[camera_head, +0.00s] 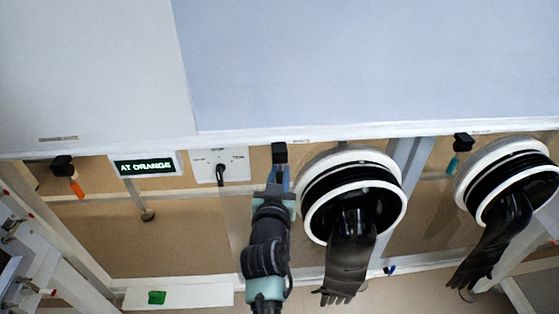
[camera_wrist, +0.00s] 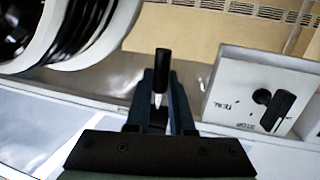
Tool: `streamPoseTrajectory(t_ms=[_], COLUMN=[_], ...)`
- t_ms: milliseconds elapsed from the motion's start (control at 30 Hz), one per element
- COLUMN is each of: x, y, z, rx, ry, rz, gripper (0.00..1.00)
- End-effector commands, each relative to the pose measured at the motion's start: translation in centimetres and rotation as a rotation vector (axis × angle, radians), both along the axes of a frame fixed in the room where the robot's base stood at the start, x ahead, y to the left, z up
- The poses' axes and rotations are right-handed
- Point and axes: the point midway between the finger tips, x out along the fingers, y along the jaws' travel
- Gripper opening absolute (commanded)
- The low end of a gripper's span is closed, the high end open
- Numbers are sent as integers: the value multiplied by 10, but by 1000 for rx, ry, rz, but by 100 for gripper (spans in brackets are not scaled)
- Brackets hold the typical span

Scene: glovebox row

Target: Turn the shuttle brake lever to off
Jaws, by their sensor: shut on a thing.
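My gripper (camera_head: 279,176) is raised to the front of the glovebox, just left of the middle glove port, below a small black block (camera_head: 280,152). In the wrist view, my gripper (camera_wrist: 161,80) is shut on a slim lever with a black end (camera_wrist: 162,62) and a pale metal shaft, which I take to be the shuttle brake lever. The black end sticks out beyond the fingertips. The lever's base is hidden by the fingers, and I cannot read any on or off mark beside it.
A selector panel (camera_head: 207,168) with a black knob (camera_wrist: 274,108) is close by. A display (camera_head: 145,167) reads AT ORANGE. Glove ports with black gloves (camera_head: 350,255) hang to the right. An orange handle (camera_head: 77,188) and a teal handle (camera_head: 452,164) hang further out.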

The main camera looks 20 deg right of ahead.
Motion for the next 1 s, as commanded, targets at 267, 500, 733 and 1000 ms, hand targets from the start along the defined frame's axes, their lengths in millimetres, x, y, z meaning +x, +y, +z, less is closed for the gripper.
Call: streamPoseTrajectory(t_ms=[267,500,733,1000], x=[-8,-15,-21,-27], y=[2,4,6,7], z=[13,15,19,22], rx=[50,97,145,204], ry=[173,332,502,706], rz=[-1,-1,-1,-1], gripper=[0,0,0,0])
